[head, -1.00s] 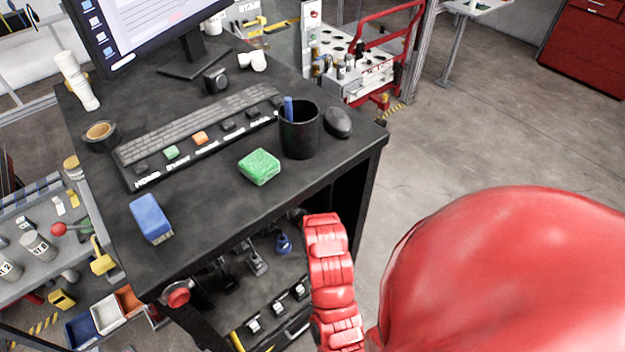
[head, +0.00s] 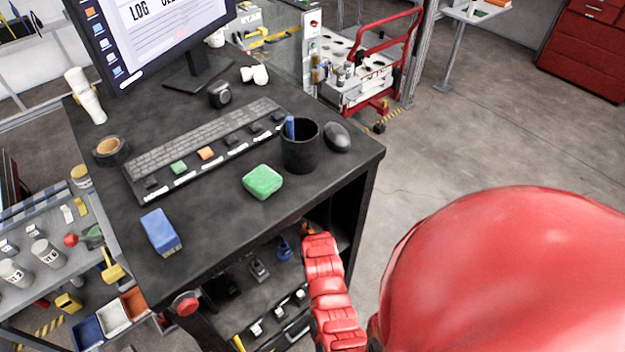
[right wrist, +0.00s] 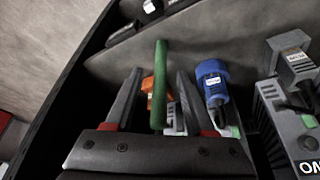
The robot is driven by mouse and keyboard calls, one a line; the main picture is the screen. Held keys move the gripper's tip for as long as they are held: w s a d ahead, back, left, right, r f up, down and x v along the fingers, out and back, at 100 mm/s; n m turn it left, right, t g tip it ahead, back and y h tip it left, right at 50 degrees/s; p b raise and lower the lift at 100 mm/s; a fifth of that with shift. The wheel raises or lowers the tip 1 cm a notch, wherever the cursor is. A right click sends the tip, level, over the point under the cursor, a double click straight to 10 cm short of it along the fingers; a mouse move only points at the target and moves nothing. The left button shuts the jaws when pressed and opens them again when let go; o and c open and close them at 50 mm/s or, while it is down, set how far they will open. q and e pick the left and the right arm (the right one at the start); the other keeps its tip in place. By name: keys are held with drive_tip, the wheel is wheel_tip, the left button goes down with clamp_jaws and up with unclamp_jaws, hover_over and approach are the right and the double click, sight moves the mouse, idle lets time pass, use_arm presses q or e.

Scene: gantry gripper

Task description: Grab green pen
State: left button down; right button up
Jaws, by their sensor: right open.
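In the right wrist view, a green pen (right wrist: 159,85) shows lengthwise between the two fingers of my right gripper (right wrist: 157,100). The fingers are open, with a visible gap on each side of the pen. The pen's lower end is by the gripper body, and I cannot tell what supports it. In the head view my red right arm reaches to the shelf space under the desk top; its gripper and the green pen are hidden there. My left gripper is in neither view.
In the right wrist view, an orange item (right wrist: 147,86) is behind the pen, and a blue-capped item (right wrist: 213,82) is right of the fingers. In the head view, the desk (head: 215,225) bears a black cup (head: 300,152) with a blue pen, a green block (head: 262,182) and a keyboard (head: 205,140).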

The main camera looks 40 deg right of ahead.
drive_tip(key=shift+f, duration=0.2)
clamp_jaws()
drive_tip(key=shift+r, duration=0.1)
idle(0.5)
